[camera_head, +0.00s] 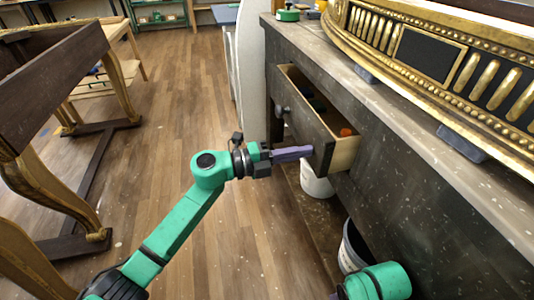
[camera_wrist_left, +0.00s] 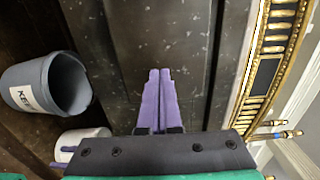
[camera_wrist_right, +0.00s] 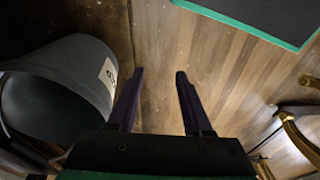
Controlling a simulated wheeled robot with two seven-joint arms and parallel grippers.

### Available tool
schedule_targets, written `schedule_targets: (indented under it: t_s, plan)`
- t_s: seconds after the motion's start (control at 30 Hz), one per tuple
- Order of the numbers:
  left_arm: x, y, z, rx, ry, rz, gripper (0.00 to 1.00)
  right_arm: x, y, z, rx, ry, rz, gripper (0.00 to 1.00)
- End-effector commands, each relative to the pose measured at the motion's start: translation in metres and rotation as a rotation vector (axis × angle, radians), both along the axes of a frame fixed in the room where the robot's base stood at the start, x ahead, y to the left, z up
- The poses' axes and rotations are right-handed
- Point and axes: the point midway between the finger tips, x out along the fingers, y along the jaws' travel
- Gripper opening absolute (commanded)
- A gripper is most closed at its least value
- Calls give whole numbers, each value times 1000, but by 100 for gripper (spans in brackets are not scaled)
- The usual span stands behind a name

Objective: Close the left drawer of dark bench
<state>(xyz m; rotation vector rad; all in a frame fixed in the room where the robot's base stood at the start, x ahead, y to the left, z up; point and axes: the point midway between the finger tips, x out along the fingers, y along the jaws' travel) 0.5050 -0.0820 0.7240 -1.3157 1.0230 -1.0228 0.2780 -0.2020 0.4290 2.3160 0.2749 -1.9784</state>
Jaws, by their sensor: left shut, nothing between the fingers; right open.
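The dark bench (camera_head: 395,160) runs along the right in the head view. Its left drawer (camera_head: 300,122) is pulled out, with a round knob on its front and a few small items inside, one orange. My left gripper (camera_head: 308,151) is shut and empty, its purple fingers at the near lower end of the drawer front; I cannot tell whether they touch it. In the left wrist view the shut fingers (camera_wrist_left: 159,72) point at dark wood. My right gripper (camera_wrist_right: 160,73) is open and empty, low over the floor beside a grey bucket.
A white bucket (camera_head: 317,182) stands below the drawer, and a grey bucket (camera_head: 352,248) stands nearer. A gilt console piece (camera_head: 440,60) rests on the bench top. A dark table frame with gilt legs (camera_head: 50,185) stands at left. Wooden floor between is clear.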

Motion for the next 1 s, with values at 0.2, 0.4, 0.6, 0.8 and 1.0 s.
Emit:
schedule_targets:
  t_s: [0.2,0.4,0.6,0.8,1.0]
  plan:
    - [12,-47,0,-2,-1,-2,0,0,0,3,1,-2,1,50]
    - [18,-72,0,-1,0,-1,0,-2,1,10,4,-4,3,50]
    - [21,-82,0,-1,1,1,0,-3,0,13,5,-4,4,50]
    - [22,-84,1,-3,-1,2,0,-2,1,15,6,-8,5,50]
    - [22,-84,3,-6,-1,2,0,-3,1,15,6,-7,5,50]
